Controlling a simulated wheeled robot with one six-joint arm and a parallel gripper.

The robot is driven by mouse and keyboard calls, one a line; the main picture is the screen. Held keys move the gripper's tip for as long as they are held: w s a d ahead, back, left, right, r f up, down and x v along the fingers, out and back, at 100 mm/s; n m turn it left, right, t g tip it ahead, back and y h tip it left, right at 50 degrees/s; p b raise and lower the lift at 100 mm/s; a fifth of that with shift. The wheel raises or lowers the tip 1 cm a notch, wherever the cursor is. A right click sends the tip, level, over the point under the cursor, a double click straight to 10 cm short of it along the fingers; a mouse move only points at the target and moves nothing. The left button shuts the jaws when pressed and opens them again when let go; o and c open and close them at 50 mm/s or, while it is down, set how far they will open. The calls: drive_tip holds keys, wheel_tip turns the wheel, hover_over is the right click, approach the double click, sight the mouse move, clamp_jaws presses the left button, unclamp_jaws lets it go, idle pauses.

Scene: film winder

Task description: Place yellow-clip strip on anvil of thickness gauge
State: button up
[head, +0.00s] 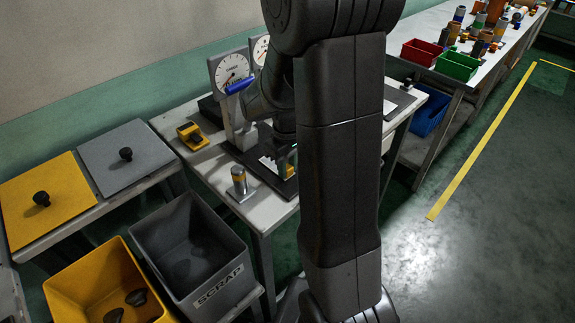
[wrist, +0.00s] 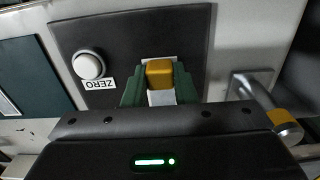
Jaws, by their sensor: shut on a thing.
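In the wrist view my gripper (wrist: 160,88) has its green fingers shut on the yellow clip (wrist: 159,72). A white strip (wrist: 162,98) shows at the clip between the fingers. They are over a dark plate (wrist: 120,35) with a round white button and a ZERO label. In the head view the yellow clip (head: 289,171) shows low over the bench, partly behind my arm. The thickness gauge has a white dial (head: 232,70) and a blue lever (head: 240,86). I cannot make out its anvil or whether the strip touches anything.
A second dial (head: 261,50) is partly behind my arm. A metal post with a yellow band (head: 240,183) stands at the bench's front, and a yellow device (head: 192,135) sits at its left. The grey SCRAP bin (head: 218,289) and yellow bin (head: 75,268) are front left.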

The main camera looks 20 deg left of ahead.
drive_tip(key=o, duration=1)
drive_tip(key=shift+f, duration=0.1)
drive_tip(key=shift+c, duration=0.2)
wheel_tip(320, 180, up, 12)
drive_tip(key=shift+r+p, duration=0.2)
drive_tip(key=shift+p, duration=0.2)
